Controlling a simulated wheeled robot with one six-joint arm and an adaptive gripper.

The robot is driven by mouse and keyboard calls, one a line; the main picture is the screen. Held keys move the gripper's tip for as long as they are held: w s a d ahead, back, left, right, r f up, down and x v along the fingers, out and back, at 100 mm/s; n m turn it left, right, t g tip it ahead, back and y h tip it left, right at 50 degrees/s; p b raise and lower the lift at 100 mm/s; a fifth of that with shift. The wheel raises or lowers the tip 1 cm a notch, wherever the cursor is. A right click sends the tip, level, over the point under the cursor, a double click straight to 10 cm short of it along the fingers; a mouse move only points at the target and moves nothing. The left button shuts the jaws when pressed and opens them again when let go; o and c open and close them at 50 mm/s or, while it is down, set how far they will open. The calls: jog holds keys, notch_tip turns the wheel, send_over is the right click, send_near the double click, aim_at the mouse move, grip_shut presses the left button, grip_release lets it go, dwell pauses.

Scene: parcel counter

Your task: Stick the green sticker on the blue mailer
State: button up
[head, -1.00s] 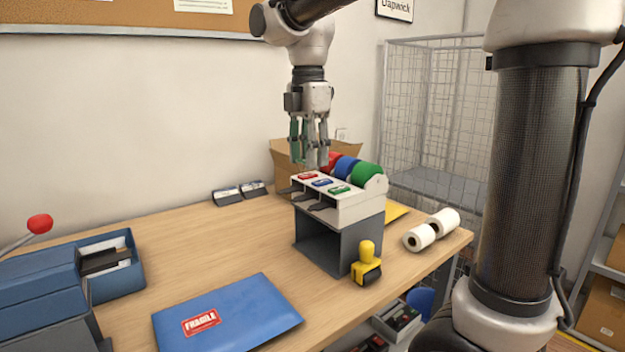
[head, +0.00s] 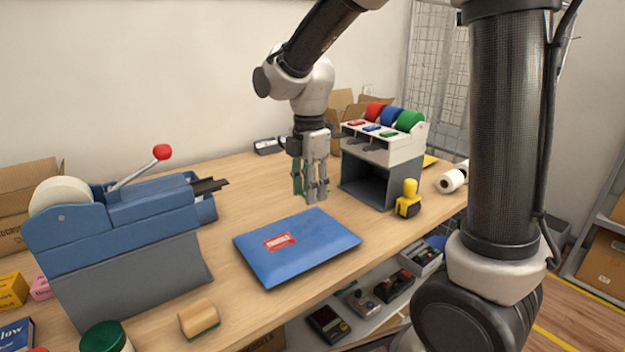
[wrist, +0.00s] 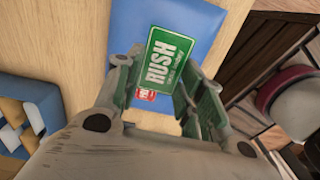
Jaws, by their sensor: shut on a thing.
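The blue mailer (head: 315,255) lies flat on the counter with a red FRAGILE label (head: 279,241) on it. My gripper (head: 311,194) is just above the mailer's far edge, fingers pointing down. In the wrist view, a green RUSH sticker (wrist: 166,61) is at my fingertips and my gripper is shut on it. The sticker hangs above the blue mailer (wrist: 205,22), covering part of the view of it and of the red label (wrist: 146,95). In the head view the sticker cannot be made out clearly.
A sticker dispenser (head: 390,152) with red, blue and green rolls stands behind on the right. A yellow-handled stamp (head: 408,200) and white rolls (head: 452,181) are right of the mailer.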

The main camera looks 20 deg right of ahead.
aim_at(310, 229)
jog(key=shift+f, duration=4.35)
jog(key=o, duration=0.7)
jog(key=shift+o, duration=0.2)
jog(key=shift+r, duration=2.75)
jog(key=shift+w+r, duration=0.1)
jog(key=shift+r, duration=3.9)
